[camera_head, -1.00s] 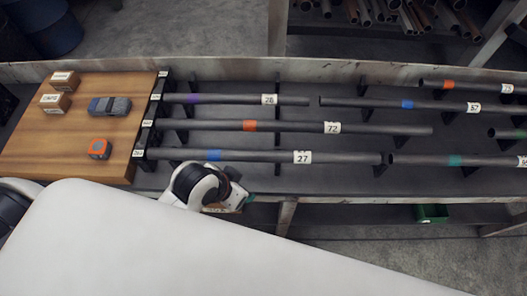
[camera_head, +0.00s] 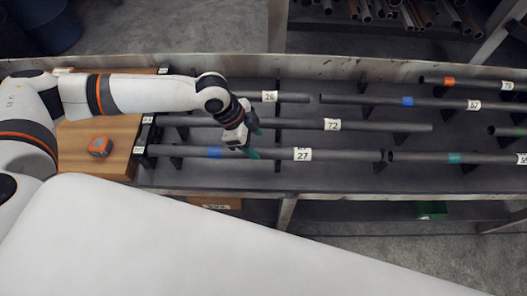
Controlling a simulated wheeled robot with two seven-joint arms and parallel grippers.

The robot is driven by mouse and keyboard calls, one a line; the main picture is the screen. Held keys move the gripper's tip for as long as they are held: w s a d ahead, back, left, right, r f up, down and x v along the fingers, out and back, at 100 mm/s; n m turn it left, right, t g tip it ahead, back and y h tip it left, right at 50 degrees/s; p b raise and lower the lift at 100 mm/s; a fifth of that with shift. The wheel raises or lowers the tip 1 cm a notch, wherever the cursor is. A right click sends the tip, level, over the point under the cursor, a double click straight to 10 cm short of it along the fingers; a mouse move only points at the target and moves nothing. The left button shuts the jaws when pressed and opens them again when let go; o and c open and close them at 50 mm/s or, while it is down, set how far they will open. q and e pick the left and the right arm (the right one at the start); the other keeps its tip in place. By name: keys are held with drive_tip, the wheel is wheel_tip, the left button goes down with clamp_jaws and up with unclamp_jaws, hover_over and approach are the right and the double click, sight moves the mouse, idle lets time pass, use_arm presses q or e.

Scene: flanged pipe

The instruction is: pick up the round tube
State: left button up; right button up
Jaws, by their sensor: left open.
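Several dark round tubes lie along a rack, each with a coloured band and a white number label. The tube labelled 27 (camera_head: 335,156), with a blue band, is the nearest in the left group. The tube labelled 72 (camera_head: 385,127) lies behind it, and the tube labelled 28 (camera_head: 296,98) is farthest back. My left gripper (camera_head: 254,142) is open, with teal fingertips pointing down over the area between tubes 72 and 27. It hides the coloured band of tube 72. Whether a fingertip touches a tube, I cannot tell. My right gripper is not in view.
A wooden board (camera_head: 115,170) at the left holds an orange tape measure (camera_head: 100,145); my arm covers its back part. Other tubes lie at the right, including one labelled 57 (camera_head: 440,104). A green bin (camera_head: 431,210) sits below the rack's front edge.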

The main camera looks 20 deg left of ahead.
sight(261, 150)
use_arm(q)
drive_tip(key=w+a, duration=0.1)
drive_tip(key=a, duration=0.2)
drive_tip(key=shift+w+f+n, duration=0.1)
drive_tip(key=shift+w+n, duration=0.2)
drive_tip(key=shift+w, duration=0.05)
drive_tip(key=p+x, duration=0.1)
drive_tip(key=x, duration=0.5)
drive_tip(key=shift+w, duration=0.1)
drive_tip(key=shift+w+a+p+x, duration=0.15)
drive_tip(key=shift+p+x, duration=0.35)
drive_tip(key=shift+x, duration=0.8)
drive_tip(key=shift+w+a+p+x, duration=0.15)
drive_tip(key=shift+p+x, duration=0.3)
drive_tip(key=shift+x, duration=0.85)
clamp_jaws()
